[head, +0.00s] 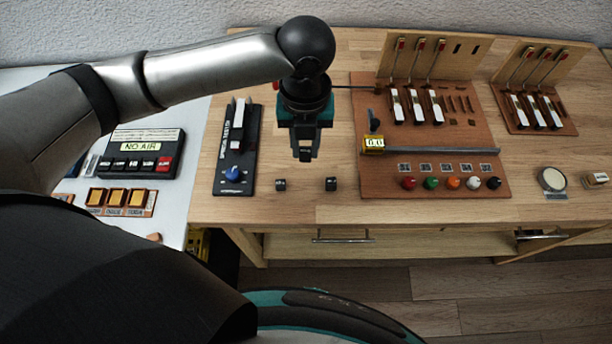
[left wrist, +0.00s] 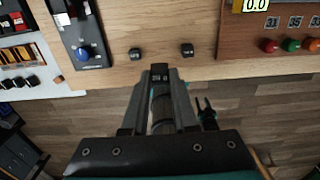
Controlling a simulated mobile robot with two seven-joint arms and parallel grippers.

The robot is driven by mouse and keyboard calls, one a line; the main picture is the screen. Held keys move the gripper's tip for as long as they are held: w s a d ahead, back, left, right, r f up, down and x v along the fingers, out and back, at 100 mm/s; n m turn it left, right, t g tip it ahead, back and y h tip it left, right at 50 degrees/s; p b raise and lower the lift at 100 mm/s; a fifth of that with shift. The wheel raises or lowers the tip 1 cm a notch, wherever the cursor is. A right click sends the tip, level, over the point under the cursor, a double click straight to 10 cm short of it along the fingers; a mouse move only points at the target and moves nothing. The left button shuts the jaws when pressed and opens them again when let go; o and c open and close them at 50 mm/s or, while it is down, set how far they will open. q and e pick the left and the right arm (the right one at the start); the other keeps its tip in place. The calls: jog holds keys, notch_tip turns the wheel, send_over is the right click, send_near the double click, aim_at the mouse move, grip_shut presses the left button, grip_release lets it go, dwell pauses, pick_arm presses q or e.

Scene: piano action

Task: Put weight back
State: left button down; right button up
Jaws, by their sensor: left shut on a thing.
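My left gripper (head: 305,152) is above the front part of the wooden bench, pointing down. In the left wrist view its fingers (left wrist: 160,88) are shut on a small black weight (left wrist: 160,74) with faint markings on its face. In the head view the held weight is a dark shape low between the fingers, hard to make out. Two similar black weights stand apart on the bench near its front edge, one at left (head: 280,184) and one at right (head: 331,184). They also show in the left wrist view, left (left wrist: 135,54) and right (left wrist: 187,50).
A black spring tester (head: 237,160) with a blue knob stands left of the weights. Right is a brown board (head: 440,170) with a yellow 0.0 display (head: 373,143), levers and coloured knobs. Drawers (head: 345,246) lie below the bench edge. The bench (head: 300,208) is clear around the weights.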

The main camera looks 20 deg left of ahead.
aim_at(305, 185)
pick_arm(q)
notch_tip(305, 185, down, 12)
jog(key=shift+r+b, duration=0.25)
jog(key=shift+b, duration=0.65)
jog(key=shift+f, duration=0.1)
jog(key=c, duration=0.7)
grip_release()
notch_tip(305, 185, up, 12)
jog(key=shift+r+p, duration=0.15)
jog(key=shift+p, duration=0.9)
